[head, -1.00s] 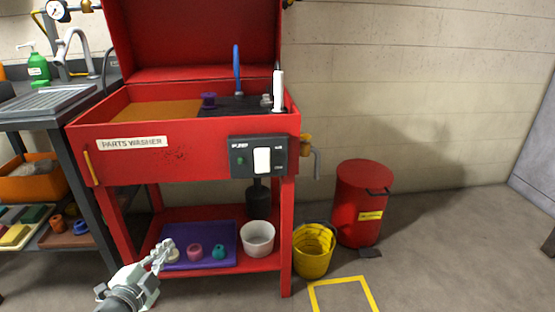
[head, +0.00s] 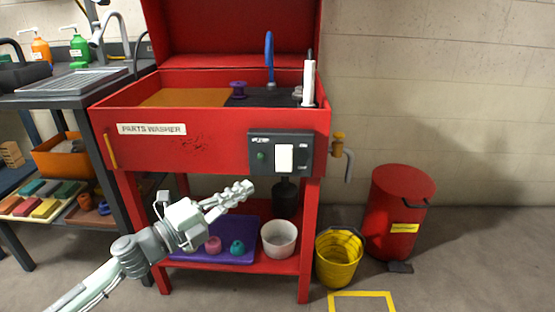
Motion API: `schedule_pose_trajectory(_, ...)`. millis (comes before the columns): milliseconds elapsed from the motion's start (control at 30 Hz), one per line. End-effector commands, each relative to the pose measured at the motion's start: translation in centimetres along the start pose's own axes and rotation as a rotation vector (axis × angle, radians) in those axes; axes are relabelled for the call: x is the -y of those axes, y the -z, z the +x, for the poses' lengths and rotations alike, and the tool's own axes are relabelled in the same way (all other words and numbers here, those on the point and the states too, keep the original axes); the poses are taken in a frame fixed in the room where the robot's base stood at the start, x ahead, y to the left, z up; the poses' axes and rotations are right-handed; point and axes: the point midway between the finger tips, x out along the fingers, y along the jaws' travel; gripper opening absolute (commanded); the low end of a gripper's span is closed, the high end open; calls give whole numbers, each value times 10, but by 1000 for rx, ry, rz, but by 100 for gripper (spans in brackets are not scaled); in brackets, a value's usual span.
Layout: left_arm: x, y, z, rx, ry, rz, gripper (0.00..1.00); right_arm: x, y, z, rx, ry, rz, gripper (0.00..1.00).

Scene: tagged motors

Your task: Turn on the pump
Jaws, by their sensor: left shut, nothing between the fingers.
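The pump control box (head: 279,154) is a dark panel on the front right of the red parts washer (head: 215,160). It carries a large white rocker switch (head: 284,157) and a small green light or button (head: 262,155). The panel's small lettering is too small to read now. My left gripper (head: 246,187) is shut and empty. In the picture it is below and left of the switch, apart from it, in front of the washer's open lower part. My right gripper is not in view.
The washer's lid (head: 235,30) stands open. Its lower shelf holds a purple mat (head: 190,252), small colored parts and a white bucket (head: 279,238). A yellow bucket (head: 339,258) and a red bin (head: 396,215) stand to the right. A sink bench (head: 70,95) is at left.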

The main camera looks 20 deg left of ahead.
Motion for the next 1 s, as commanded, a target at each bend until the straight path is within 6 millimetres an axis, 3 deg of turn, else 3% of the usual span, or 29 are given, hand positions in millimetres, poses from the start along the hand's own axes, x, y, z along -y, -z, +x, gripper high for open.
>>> schedule_pose_trajectory(200, 3, -1, 29, -1, 3, 3, 0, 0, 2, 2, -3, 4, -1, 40)
schedule_pose_trajectory(567, 3, -1, 103, 0, 3, 1, 0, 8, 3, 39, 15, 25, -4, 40)
schedule_pose_trajectory(700, 1, -18, 116, 3, 0, 1, 0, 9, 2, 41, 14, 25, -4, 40)
schedule_pose_trajectory(1000, 0, -29, 126, 1, -1, -1, 0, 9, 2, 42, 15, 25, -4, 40)
